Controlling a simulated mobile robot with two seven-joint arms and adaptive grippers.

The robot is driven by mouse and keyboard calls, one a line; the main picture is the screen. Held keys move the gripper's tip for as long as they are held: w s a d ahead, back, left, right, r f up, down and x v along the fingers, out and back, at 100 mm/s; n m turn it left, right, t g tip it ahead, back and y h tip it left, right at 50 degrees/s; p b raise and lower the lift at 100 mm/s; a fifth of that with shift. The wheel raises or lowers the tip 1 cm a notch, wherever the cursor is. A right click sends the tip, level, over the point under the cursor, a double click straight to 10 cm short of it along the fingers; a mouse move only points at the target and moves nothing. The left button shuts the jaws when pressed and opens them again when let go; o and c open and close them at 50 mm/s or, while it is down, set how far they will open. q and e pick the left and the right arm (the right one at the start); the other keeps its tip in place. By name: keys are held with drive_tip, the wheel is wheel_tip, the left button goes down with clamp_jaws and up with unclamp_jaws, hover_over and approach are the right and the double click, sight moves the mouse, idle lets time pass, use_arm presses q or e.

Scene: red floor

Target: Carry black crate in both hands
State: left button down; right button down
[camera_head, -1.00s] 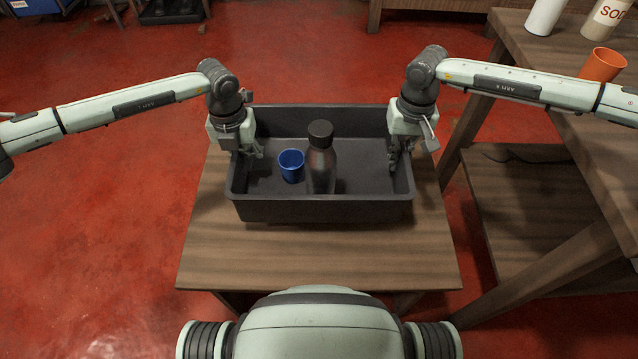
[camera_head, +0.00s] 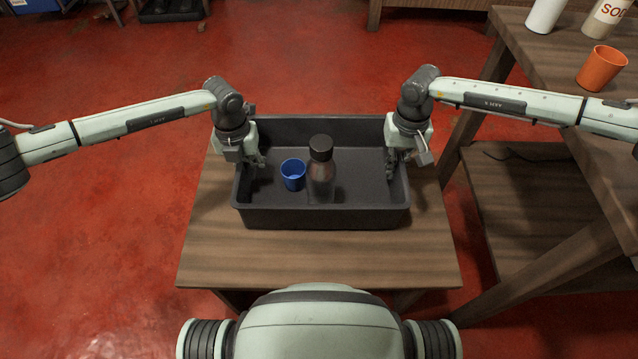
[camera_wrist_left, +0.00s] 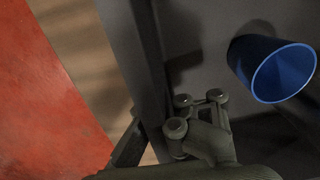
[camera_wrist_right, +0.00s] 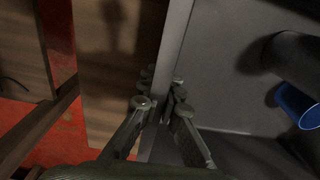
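The black crate (camera_head: 320,218) is upright and level over the small wooden table (camera_head: 320,262); it looks set down on it, though its underside is hidden. A blue cup (camera_head: 293,175) and a dark bottle with a black cap (camera_head: 321,172) stand inside it. My left gripper (camera_head: 252,163) is shut on the crate's left wall, one finger inside and one outside, as the left wrist view shows (camera_wrist_left: 160,135). My right gripper (camera_head: 397,163) is shut on the right wall, fingers on both sides in the right wrist view (camera_wrist_right: 161,108). Both outer fingers are hidden in the head view.
A taller wooden table (camera_head: 560,75) with a lower shelf (camera_head: 545,215) stands close on the right. It holds an orange cup (camera_head: 602,69), a white container (camera_head: 545,14) and a labelled bottle (camera_head: 607,18). Red floor (camera_head: 110,230) is open on the left.

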use_arm(q)
drive_tip(key=c, duration=2)
unclamp_jaws()
drive_tip(key=shift+d, duration=0.2)
use_arm(e)
drive_tip(key=c, duration=1.9)
unclamp_jaws()
drive_tip(key=shift+s+f, duration=0.1)
drive_tip(key=shift+f, duration=0.05)
use_arm(q)
drive_tip(key=shift+o, duration=1.3)
use_arm(e)
drive_tip(key=shift+o, duration=0.9)
use_arm(q)
drive_tip(key=o, duration=0.4)
drive_tip(key=shift+a, duration=0.15)
drive_tip(key=shift+o, duration=0.2)
wheel_tip(320, 180, up, 12)
drive_tip(key=shift+f, duration=0.1)
use_arm(e)
wheel_tip(320, 180, up, 12)
drive_tip(key=shift+r, duration=0.1)
